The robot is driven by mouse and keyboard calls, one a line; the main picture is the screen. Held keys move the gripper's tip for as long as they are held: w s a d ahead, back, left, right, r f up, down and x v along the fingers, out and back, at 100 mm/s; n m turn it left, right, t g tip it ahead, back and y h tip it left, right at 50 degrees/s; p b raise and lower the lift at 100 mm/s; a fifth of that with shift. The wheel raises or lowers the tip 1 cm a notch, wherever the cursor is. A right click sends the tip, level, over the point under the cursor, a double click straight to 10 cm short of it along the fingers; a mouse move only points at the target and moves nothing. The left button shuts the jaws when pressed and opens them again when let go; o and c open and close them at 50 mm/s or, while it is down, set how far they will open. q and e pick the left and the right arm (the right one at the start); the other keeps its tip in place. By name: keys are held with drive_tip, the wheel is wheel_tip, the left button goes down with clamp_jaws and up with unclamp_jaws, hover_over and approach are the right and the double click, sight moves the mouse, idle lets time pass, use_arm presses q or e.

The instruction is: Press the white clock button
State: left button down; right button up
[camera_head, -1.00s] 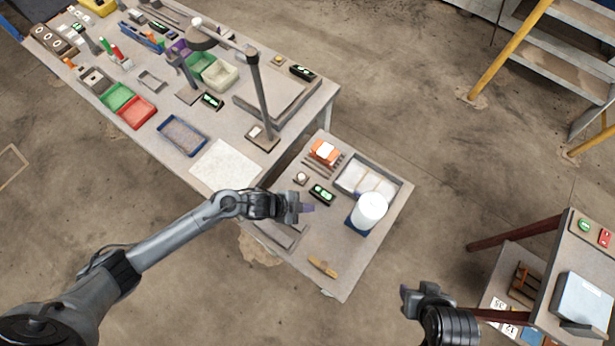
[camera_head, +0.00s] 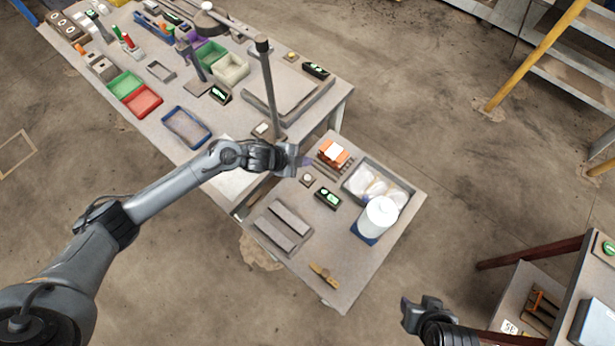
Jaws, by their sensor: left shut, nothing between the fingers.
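A small white round button (camera_head: 307,179) sits on a dark square base on the small table, beside a black clock with a green display (camera_head: 328,198). My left gripper (camera_head: 304,161) is shut and empty, with its fingertips just beyond the button in the picture. Its height above the table is hard to tell, and I see no contact with the button. My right gripper (camera_head: 421,304) is at the lower right, away from the table, and its finger gap is unclear.
The small table (camera_head: 385,245) also holds an orange-and-white item (camera_head: 333,153), a tray of white pieces (camera_head: 402,187), a white canister (camera_head: 378,216) and a grey tray with bars (camera_head: 259,238). A lamp post (camera_head: 270,90) stands behind my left gripper.

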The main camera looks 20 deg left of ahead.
use_arm(q)
drive_tip(key=shift+f, duration=0.1)
drive_tip(key=b, duration=0.7)
hover_over(305, 179)
wheel_tip(305, 179, down, 7)
drive_tip(key=shift+r, duration=0.1)
drive_tip(key=shift+f+b, duration=0.45)
drive_tip(key=shift+f, duration=0.5)
idle(0.4)
drive_tip(key=shift+f, duration=0.1)
idle(0.5)
